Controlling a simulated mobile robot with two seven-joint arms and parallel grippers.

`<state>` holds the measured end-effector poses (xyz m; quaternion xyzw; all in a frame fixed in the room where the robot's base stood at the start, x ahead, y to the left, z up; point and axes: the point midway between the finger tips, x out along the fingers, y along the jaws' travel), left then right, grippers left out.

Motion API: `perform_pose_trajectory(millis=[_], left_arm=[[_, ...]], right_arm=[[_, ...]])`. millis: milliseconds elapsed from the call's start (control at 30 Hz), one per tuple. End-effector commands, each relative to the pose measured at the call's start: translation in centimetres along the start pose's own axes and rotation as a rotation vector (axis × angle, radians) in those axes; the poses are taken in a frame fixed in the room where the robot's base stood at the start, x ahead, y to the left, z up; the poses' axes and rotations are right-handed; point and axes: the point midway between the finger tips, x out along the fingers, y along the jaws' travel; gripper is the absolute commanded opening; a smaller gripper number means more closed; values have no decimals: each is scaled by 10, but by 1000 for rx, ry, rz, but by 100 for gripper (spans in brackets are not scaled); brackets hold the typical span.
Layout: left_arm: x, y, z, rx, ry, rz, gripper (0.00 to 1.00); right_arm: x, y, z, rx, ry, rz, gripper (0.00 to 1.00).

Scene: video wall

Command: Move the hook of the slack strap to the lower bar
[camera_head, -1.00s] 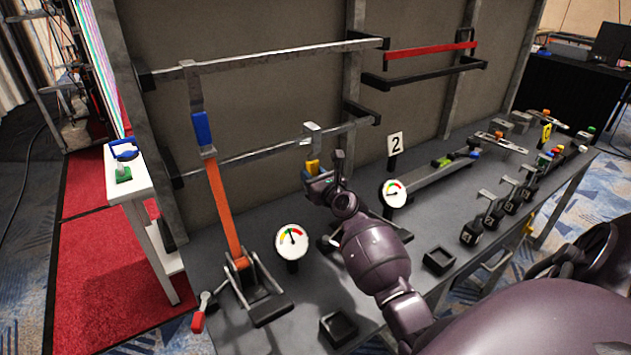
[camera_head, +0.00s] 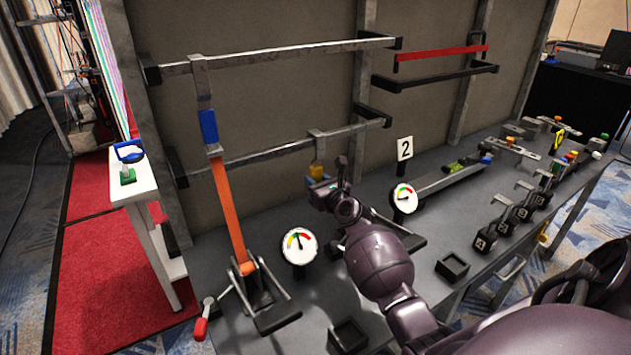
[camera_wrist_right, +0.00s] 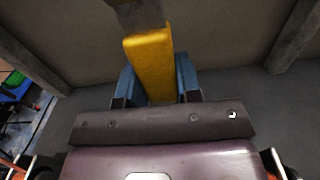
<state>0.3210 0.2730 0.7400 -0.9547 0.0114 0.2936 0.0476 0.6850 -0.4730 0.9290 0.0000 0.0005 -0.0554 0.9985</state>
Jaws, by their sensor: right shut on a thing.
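The lower bar (camera_head: 270,150) runs across the wall panel below the upper bar (camera_head: 290,52). A grey metal hook (camera_head: 317,134) with a yellow grip (camera_head: 317,170) below it is at the lower bar, its top lapping over the bar; whether it bears on the bar I cannot tell. My right gripper (camera_head: 318,183) is shut on the yellow grip, which shows between the blue fingers in the right wrist view (camera_wrist_right: 150,65). The rest of this strap is hidden by my right arm. My left gripper is not in view.
An orange strap (camera_head: 229,210) with a blue grip (camera_head: 209,126) runs from the upper bar to a ratchet (camera_head: 262,290). Gauges stand at left (camera_head: 299,246) and right (camera_head: 404,198), the latter near a "2" sign (camera_head: 404,148). Black trays sit on the bench front.

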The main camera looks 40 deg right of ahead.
Motion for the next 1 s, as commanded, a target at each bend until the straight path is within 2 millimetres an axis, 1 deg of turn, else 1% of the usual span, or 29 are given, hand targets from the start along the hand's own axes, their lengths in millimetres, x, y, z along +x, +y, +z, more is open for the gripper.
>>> perform_pose_trajectory(millis=[233, 267, 400, 433, 467, 767, 867, 1000], left_arm=[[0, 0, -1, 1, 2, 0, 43], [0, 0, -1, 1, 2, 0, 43], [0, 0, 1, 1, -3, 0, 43], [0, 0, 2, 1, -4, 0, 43], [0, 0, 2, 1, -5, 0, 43], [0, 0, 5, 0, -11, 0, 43], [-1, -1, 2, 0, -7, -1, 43], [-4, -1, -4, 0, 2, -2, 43]], right_arm=[[0, 0, 1, 0, -3, 0, 11], [0, 0, 1, 0, -3, 0, 33], [0, 0, 1, 0, -2, 0, 55], [0, 0, 1, 0, -2, 0, 59], [0, 0, 1, 0, -2, 0, 62], [-2, 0, 0, 0, 0, 0, 62], [-8, 0, 1, 0, -1, 0, 62], [-28, 0, 2, 2, -1, -1, 62]])
